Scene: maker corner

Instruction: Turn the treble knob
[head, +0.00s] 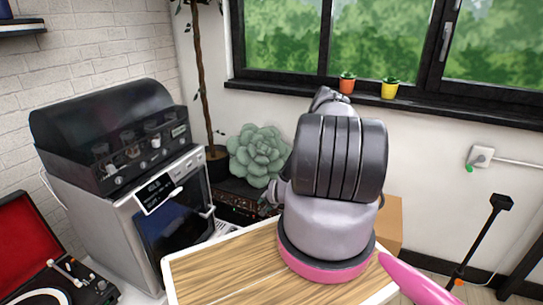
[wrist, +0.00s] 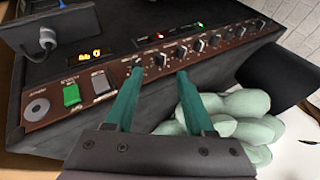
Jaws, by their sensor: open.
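A dark amplifier (wrist: 110,30) with a brown control panel (wrist: 60,105) fills much of the wrist view. A row of several small knobs (wrist: 183,50) runs along the panel; their labels are too small to read, so I cannot tell which is the treble knob. My gripper (wrist: 160,75) is open, its two teal fingers pointing at the panel near the left knobs. Nothing shows between the fingers, and I cannot tell whether they touch the panel. In the head view the amplifier (head: 238,200) is partly hidden by my arm.
A pale green succulent (head: 258,155) sits at the amplifier, and its leaves (wrist: 240,128) lie close to my right finger. A green switch (wrist: 71,94) and a plugged-in cable (wrist: 47,40) are at the left. A wooden-topped table (head: 225,270) is in front.

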